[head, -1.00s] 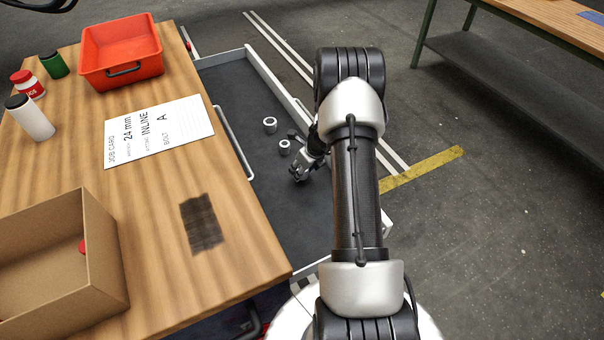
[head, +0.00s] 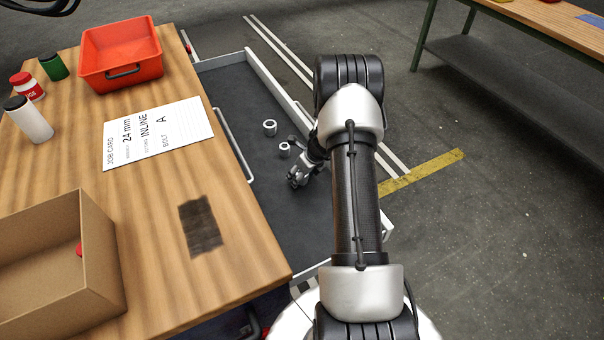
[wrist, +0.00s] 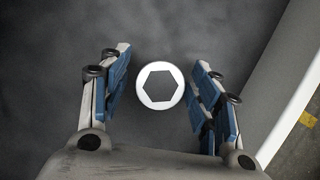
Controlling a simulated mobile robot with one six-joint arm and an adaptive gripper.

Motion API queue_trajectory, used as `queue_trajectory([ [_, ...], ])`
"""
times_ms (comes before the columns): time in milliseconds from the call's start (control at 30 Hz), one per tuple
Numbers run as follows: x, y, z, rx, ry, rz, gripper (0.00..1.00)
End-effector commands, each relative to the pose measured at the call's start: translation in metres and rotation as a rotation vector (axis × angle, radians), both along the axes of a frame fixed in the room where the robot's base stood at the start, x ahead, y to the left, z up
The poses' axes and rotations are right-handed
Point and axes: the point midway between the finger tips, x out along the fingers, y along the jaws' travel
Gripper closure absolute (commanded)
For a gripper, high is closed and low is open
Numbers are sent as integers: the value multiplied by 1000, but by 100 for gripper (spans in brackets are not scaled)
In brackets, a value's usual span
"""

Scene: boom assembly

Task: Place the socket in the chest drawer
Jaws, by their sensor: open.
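The chest drawer (head: 260,85) is pulled out beside the wooden bench, with a dark floor and pale walls. A silvery socket (wrist: 160,86) with a hexagonal hole shows end-on in the wrist view, between my open fingers, with a gap on each side. My gripper (head: 297,181) is inside the drawer outline in the head view; in the wrist view its blue-padded fingers (wrist: 157,84) stand apart. I cannot make out this socket at the gripper in the head view. Two other ring-shaped sockets, one farther (head: 270,127) and one nearer (head: 285,149), stand on the drawer floor.
The drawer's pale wall (wrist: 290,90) runs close along the right in the wrist view. On the bench are a red bin (head: 120,55), a job card (head: 158,132), a cardboard box (head: 100,245) and several bottles. The drawer's far end is clear.

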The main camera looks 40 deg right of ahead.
Motion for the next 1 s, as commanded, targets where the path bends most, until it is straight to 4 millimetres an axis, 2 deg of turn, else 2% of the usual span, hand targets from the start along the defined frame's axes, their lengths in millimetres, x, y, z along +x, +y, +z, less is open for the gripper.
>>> queue_trajectory([
  [167,-1,-1,9,-1,-1,0,43],
  [600,-35,-2,91,-1,-1,0,43],
  [833,-44,-1,113,-2,-1,4,43],
  [933,-40,8,129,-21,-11,65,43],
  [1000,-33,23,151,-53,-24,169,43],
])
